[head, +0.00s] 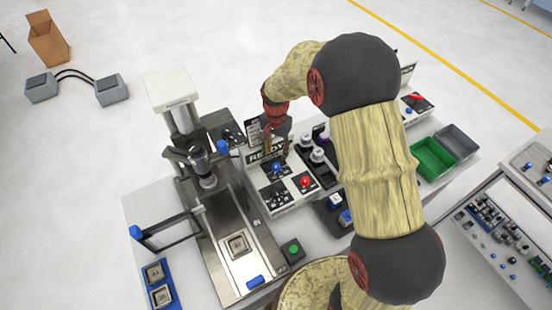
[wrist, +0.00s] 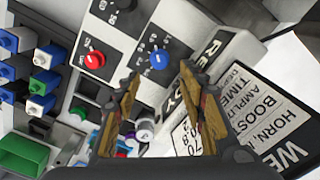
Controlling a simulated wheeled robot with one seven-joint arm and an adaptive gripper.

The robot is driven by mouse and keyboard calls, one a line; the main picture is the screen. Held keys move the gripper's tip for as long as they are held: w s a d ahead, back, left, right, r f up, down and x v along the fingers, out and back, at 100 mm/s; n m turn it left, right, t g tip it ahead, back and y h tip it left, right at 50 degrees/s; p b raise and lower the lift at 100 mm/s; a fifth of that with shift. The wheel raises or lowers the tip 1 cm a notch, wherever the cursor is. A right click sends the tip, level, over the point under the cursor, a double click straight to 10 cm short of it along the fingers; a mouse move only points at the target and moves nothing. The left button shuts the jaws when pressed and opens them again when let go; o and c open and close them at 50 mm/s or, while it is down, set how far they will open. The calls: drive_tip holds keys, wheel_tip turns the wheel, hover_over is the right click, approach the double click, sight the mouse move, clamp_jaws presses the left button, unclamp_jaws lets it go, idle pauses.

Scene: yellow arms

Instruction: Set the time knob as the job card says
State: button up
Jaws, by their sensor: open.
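The control box (head: 289,190) has a blue knob (head: 277,168) and a red knob (head: 305,181) on its sloped face. In the wrist view the blue knob (wrist: 159,59) sits on a black dial plate, and the red one (wrist: 94,60) is to its left. The lettering by the dials is too small to read, so I cannot tell which is the time knob. My gripper (wrist: 160,74) is open, its fingertips either side of the blue knob in the picture; contact cannot be told. The job card (wrist: 268,112) shows "HORN", "BOOST", "AMPLI", "TIME" and partial numbers, including 0.8.
A press (head: 180,108) with a metal bed stands left of the box. A green button box (head: 292,250) lies in front. A green bin (head: 433,158) and a grey bin (head: 457,142) stand right. In the head view my arm covers part of the bench.

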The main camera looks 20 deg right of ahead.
drive_tip(key=shift+r, duration=1.8)
drive_tip(key=s+r+n+t+b, duration=0.2)
drive_tip(key=s+r+n+b, duration=0.2)
drive_tip(key=s, duration=1)
drive_tip(key=s+r+n+t+b, duration=0.3)
drive_tip(key=s+r+b, duration=0.4)
drive_tip(key=s, duration=0.6)
drive_tip(key=shift+s+r+n+t+b, duration=0.35)
drive_tip(key=shift+r+n, duration=0.3)
drive_tip(key=shift+n, duration=0.25)
drive_tip(key=shift+d, duration=0.1)
